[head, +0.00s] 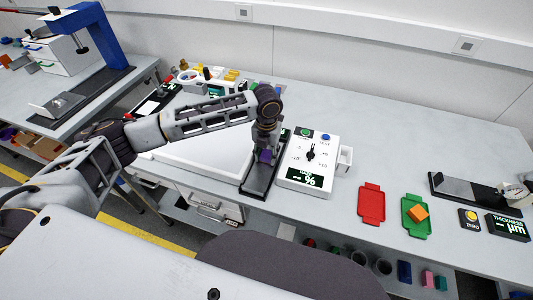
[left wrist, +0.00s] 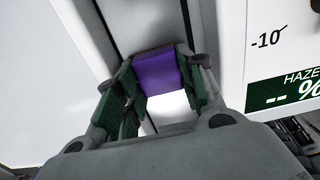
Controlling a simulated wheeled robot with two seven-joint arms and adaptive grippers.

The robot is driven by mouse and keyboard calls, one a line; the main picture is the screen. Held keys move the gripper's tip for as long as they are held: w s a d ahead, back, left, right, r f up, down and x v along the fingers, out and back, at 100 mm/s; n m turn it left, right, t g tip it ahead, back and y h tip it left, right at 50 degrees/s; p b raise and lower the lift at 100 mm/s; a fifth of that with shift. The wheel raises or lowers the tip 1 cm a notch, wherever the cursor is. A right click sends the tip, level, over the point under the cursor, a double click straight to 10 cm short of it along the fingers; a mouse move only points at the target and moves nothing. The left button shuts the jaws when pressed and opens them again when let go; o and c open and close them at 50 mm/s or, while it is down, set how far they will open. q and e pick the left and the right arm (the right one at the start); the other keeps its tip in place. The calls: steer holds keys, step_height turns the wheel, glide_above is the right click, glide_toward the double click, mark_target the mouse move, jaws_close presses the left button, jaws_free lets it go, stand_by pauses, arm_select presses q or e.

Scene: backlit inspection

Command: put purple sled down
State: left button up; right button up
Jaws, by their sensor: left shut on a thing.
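The purple sled (head: 265,156) is a small block between the fingers of my left gripper (head: 266,150). In the left wrist view the purple sled (left wrist: 157,72) shows as a purple face between the green-padded fingers of the left gripper (left wrist: 158,88), which is shut on it. The gripper points down over a dark narrow base (head: 257,184) beside the white haze meter (head: 310,160). The fingers hide part of the sled, and I cannot tell whether it touches the base. My right gripper is not in view.
A white panel (head: 190,145) lies left of the base. A red tray (head: 371,204) and a green tray (head: 409,225) with an orange block (head: 418,213) lie to the right. A thickness gauge (head: 508,228) stands at far right. The table behind the trays is clear.

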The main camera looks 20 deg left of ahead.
mark_target(267, 154)
arm_select(q)
steer(key=shift+f, duration=0.1)
steer(key=o, duration=0.7)
steer(key=shift+o, duration=0.2)
step_height(267, 154, up, 12)
stand_by(0.4)
stand_by(0.3)
